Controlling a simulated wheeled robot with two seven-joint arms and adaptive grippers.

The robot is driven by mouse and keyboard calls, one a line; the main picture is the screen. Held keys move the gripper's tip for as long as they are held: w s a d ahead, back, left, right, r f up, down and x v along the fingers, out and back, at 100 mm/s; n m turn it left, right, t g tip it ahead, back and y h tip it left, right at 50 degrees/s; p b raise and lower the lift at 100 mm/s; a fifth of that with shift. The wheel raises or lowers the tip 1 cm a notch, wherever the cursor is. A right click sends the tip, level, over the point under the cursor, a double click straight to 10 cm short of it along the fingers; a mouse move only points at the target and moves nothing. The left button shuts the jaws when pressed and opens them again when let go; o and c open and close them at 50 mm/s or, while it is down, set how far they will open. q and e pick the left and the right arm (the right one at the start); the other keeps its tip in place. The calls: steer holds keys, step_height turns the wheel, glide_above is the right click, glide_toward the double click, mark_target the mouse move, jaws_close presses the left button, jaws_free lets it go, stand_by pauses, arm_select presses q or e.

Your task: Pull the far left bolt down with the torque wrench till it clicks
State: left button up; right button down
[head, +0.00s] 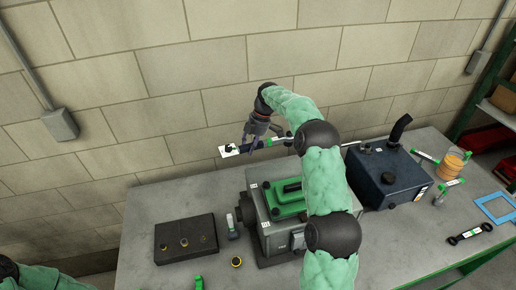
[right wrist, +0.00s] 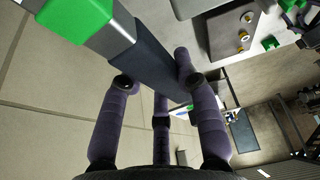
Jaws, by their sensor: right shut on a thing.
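My right gripper (head: 258,138) is shut on the dark grip of the torque wrench (head: 268,143), behind and above the engine. The wrench lies roughly level, with a white tag (head: 230,150) at its left end and a green band on its shaft. Its right part passes behind my right arm. In the right wrist view, my fingers (right wrist: 160,95) close around the dark handle (right wrist: 152,58). The engine (head: 283,222) is grey with a green cover (head: 286,197). I cannot make out the far left bolt; my arm hides part of the engine. My left gripper is out of view.
A black block (head: 186,252) with several brass pieces lies left of the engine. A dark tank (head: 390,176) stands to the right. Further right are a jar (head: 453,161), a blue frame (head: 494,207) and a dark spanner (head: 469,233). A block wall (head: 200,95) rises behind the bench.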

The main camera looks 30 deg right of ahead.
mark_target(262, 142)
steer(key=shift+s+d+f, duration=0.1)
steer(key=shift+d+f, duration=0.15)
steer(key=shift+d, duration=0.45)
steer(key=shift+d, duration=0.2)
steer(key=shift+s+d, duration=0.1)
stand_by(0.4)
steer(key=shift+s+d, duration=0.1)
steer(key=shift+d, duration=0.2)
steer(key=shift+s+d, duration=0.1)
steer(key=shift+d, duration=0.15)
steer(key=shift+d, duration=0.2)
steer(key=shift+s+d, duration=0.1)
stand_by(0.5)
steer(key=shift+s+d, duration=0.15)
steer(key=shift+d, duration=0.15)
steer(key=shift+d, duration=0.1)
